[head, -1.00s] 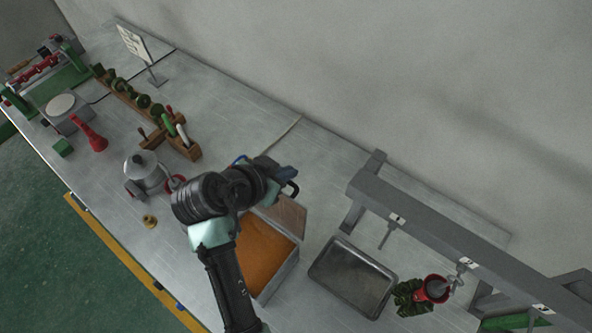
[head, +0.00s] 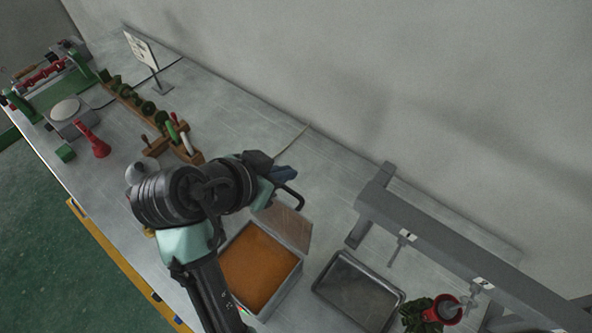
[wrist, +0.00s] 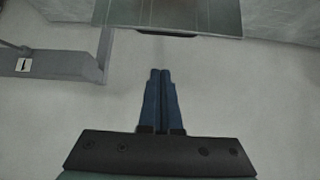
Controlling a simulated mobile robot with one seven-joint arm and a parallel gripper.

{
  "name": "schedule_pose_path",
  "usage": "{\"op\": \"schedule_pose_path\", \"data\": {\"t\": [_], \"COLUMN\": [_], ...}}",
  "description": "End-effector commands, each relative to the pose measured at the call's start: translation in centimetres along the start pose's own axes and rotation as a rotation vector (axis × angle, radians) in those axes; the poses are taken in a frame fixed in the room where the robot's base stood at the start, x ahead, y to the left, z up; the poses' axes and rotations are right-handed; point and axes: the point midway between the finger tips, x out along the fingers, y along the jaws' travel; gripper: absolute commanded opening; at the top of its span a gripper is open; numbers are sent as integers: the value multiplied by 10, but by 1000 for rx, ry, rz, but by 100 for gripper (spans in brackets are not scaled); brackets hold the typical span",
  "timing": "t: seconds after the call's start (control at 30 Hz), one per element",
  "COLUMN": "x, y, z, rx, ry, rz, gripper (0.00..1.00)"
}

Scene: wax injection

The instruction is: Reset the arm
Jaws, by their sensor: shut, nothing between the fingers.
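My gripper (head: 284,173) is at the end of my raised arm, above the back part of the metal table in the head view. In the wrist view its two blue fingers (wrist: 161,84) are pressed together with nothing between them. The fingers stand clear of every object, with a plain pale surface behind them in the wrist view. My dark and pale-green arm crosses the lower middle of the head view and hides part of the table and most of a silver pot.
An open box with orange contents (head: 256,268) stands beside my arm. A metal tray (head: 358,291), a grey frame (head: 428,236) and a red cup (head: 448,310) are to the right. A tool rack (head: 187,150) and a sign (head: 143,52) stand left. The back-middle table is clear.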

Motion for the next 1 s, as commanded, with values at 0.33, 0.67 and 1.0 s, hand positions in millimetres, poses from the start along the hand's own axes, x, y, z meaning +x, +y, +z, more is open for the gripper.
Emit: {"op": "schedule_pose_path", "data": {"t": [0.33, 0.67, 1.0], "x": [-20, -68, -250], "y": [0, -43, 18], "z": [1, -137, -277], "rx": [0, -27, -13], "ry": [-1, 409, 1239], "rz": [1, -434, -706], "gripper": [0, 0, 0]}}
